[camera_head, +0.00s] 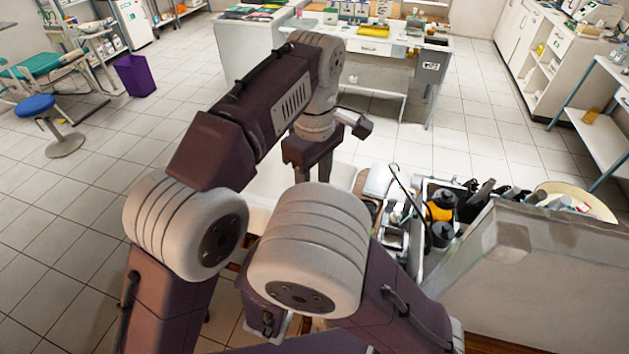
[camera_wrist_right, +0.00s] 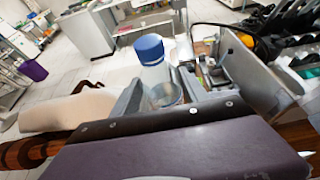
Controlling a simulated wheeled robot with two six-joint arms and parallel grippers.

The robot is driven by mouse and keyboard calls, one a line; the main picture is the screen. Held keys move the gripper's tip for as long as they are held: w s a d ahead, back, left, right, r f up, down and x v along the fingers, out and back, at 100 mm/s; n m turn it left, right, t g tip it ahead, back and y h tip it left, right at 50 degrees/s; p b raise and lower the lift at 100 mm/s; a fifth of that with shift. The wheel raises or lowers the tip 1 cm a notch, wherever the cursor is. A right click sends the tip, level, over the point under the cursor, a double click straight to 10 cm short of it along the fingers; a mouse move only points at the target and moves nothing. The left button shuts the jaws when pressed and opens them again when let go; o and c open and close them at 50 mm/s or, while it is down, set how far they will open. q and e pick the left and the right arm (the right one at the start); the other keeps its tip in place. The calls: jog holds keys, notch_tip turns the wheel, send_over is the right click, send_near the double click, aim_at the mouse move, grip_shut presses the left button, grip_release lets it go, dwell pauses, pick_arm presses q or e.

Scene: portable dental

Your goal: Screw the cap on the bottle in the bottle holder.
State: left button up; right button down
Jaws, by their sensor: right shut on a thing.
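In the right wrist view a blue cap (camera_wrist_right: 148,48) stands over a pale, see-through bottle body (camera_wrist_right: 165,95). The cap looks to sit at the bottle's top, but I cannot tell whether it is screwed tight. My right gripper (camera_wrist_right: 162,98) is shut on the bottle, with a grey finger on either side. In the head view my right gripper is hidden behind my arm links. My left gripper (camera_head: 311,168) hangs down at the picture's middle, and I cannot see whether its jaws are open. I cannot make out the bottle holder for certain.
A metal organizer (camera_head: 408,255) with dark bottles and tools stands to the right, beside a grey box wall (camera_head: 545,255). An orange and black item (camera_head: 440,206) sits in it. A pale pad (camera_wrist_right: 70,112) lies to the left.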

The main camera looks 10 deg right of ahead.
pick_arm(q)
jog(key=shift+f, duration=0.1)
notch_tip(320, 180, down, 8)
jog(key=shift+r, duration=0.1)
dwell(0.5)
